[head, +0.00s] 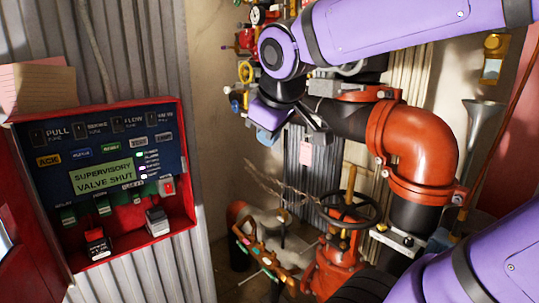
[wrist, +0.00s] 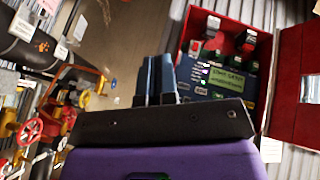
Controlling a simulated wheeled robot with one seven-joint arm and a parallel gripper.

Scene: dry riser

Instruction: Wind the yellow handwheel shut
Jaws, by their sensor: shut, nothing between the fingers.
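A small yellow round part, which looks like the yellow handwheel (head: 236,104), shows at the left edge of the pipe cluster in the head view, just left of my wrist. Yellow parts among red fittings also show at the left of the wrist view, but I cannot tell which is the handwheel. My gripper (head: 266,137) hangs below my purple wrist, apart from the wheel. My arm hides part of the cluster.
An open red alarm panel (head: 120,185) stands at left; its display reads "SUPERVISORY VALVE SHUT". A black handwheel (head: 350,210) tops a red valve at lower centre. A large orange pipe elbow (head: 420,150) is at right. A red handwheel (wrist: 30,130) shows in the wrist view.

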